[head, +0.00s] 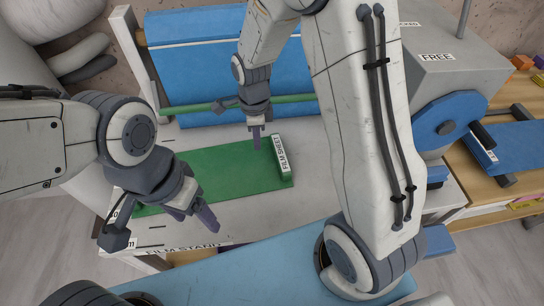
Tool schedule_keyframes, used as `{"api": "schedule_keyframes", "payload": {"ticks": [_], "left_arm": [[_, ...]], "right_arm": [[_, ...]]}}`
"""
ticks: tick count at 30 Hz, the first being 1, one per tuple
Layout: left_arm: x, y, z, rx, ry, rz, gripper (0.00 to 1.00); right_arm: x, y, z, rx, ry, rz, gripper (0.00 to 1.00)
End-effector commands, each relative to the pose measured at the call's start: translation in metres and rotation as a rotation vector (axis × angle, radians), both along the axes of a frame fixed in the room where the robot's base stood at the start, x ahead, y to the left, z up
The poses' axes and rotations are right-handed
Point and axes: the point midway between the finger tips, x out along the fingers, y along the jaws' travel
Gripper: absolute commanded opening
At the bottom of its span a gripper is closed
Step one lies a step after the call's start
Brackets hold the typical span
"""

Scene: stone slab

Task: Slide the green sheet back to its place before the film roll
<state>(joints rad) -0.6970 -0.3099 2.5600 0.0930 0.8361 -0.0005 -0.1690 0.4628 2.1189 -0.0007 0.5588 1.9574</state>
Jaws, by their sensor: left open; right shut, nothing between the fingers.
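The green sheet (235,172) lies flat on the white film stand (270,216), with a raised green bar (281,158) labelled FILM SHEET at its right end. The blue film roll (190,68) hangs behind it, with a green rod (300,98) along its lower edge. My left gripper (192,216) is open and empty at the front edge of the sheet, towards its left part. My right gripper (257,140) is shut and empty over the back of the sheet, left of the bar. I cannot tell whether either touches the sheet. My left arm hides the sheet's left part.
A grey box (445,55) labelled FREE and a blue round part (450,122) stand at the right. A wooden table (472,188) with a blue piece lies beyond. My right arm crosses the middle. The stand's front right is clear.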

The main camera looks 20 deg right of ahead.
Motion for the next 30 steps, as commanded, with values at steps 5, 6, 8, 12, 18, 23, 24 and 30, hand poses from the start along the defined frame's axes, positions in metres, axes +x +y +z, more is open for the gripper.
{"api": "schedule_keyframes", "payload": {"ticks": [5,6,8,12,18,23,24,30], "left_arm": [[0.000,0.000,0.004,0.000,0.000,0.000,0.71],[0.000,0.000,0.005,0.000,0.000,0.000,0.71],[0.000,0.000,0.007,0.000,0.000,0.000,0.71],[0.000,0.000,0.010,0.000,0.000,0.000,0.71],[0.000,0.000,0.022,0.000,0.000,0.000,0.71],[0.000,0.000,0.023,0.000,0.000,0.000,0.71],[0.000,0.000,0.023,0.000,0.000,0.000,0.71],[0.000,0.000,0.023,0.000,0.000,0.000,0.71]], "right_arm": [[-0.003,0.000,-0.037,-0.001,0.008,0.002,0.00],[-0.002,0.000,-0.046,-0.001,0.008,0.002,0.00],[-0.003,0.000,-0.059,-0.001,0.008,0.003,0.00],[-0.003,0.000,-0.087,0.000,0.007,0.004,0.00],[-0.008,-0.030,-0.081,0.001,0.003,0.001,0.00],[-0.009,-0.038,-0.082,0.000,0.001,0.004,0.00],[-0.010,-0.039,-0.082,0.000,0.001,0.004,0.00],[-0.010,-0.039,-0.083,0.000,0.001,0.005,0.00]]}}
